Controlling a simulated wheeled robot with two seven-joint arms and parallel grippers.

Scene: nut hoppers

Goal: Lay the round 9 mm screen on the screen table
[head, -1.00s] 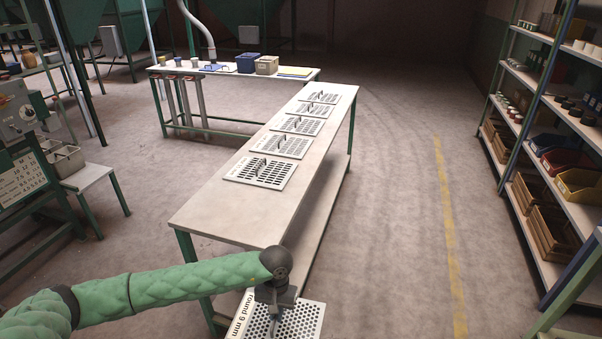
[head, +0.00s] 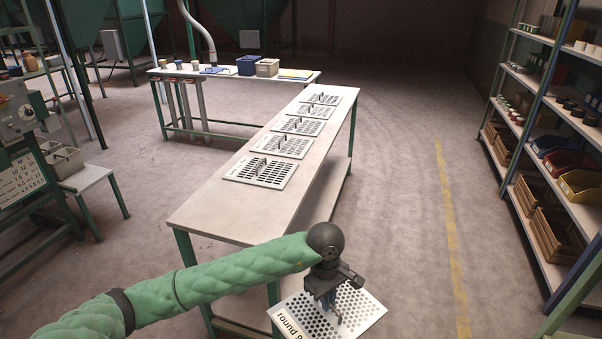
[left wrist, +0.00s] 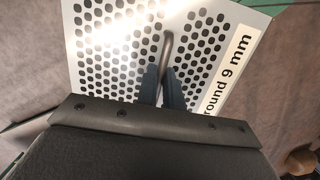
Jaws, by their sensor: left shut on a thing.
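The round 9 mm screen (head: 352,309) is a pale metal plate with rows of round holes and a label whose visible part reads "round 9" in the head view. In the left wrist view the full "round 9 mm" label shows on the screen (left wrist: 200,55). My left gripper (head: 334,312) is shut on the screen's upright handle; its fingers (left wrist: 163,88) grip the handle at the plate's middle. The screen hangs in the air beside the near right end of the screen table (head: 215,211). My right gripper is not in view.
Several slotted or perforated screens with handles lie in a row on the table, the nearest being a slotted one (head: 260,171). The table's near end is bare. A second bench (head: 222,72) stands behind, and a shelf rack (head: 548,95) stands at the right.

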